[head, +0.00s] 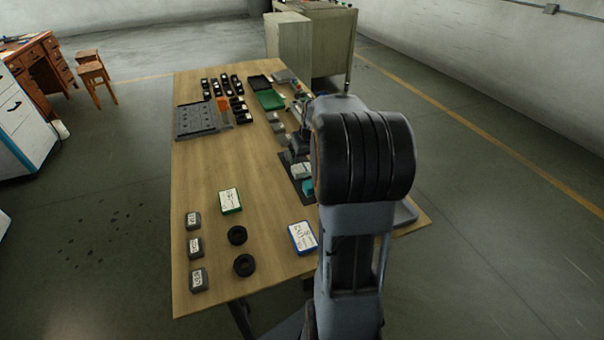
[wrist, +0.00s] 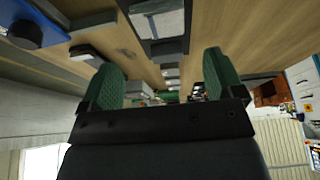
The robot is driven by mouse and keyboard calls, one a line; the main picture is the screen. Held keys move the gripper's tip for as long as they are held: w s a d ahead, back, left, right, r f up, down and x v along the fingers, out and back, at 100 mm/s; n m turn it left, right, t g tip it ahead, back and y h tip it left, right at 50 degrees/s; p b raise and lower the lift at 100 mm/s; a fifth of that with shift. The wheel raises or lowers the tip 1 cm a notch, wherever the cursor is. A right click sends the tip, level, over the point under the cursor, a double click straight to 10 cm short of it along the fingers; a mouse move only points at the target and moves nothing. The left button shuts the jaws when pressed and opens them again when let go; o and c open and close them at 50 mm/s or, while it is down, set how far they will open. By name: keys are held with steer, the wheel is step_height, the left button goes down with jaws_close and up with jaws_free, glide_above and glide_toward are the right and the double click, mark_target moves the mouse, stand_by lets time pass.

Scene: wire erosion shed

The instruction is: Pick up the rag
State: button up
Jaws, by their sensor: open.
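I cannot clearly make out a rag in either view. The table top, with a dark-framed pale piece (wrist: 160,22), shows beyond the fingers.
The wooden table (head: 205,180) holds grey labelled blocks (head: 195,247), black rings (head: 237,235), a green-edged box (head: 230,201), a blue-edged box (head: 302,237), a grey plate (head: 200,120) and a green tray (head: 270,100). Its middle-left is bare. A cabinet (head: 290,45) stands behind.

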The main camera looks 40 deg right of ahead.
mark_target(302, 167)
steer(key=shift+b+x, duration=0.4)
steer(key=shift+x, duration=3.9)
steer(key=c, duration=0.7)
steer(key=shift+r, duration=0.1)
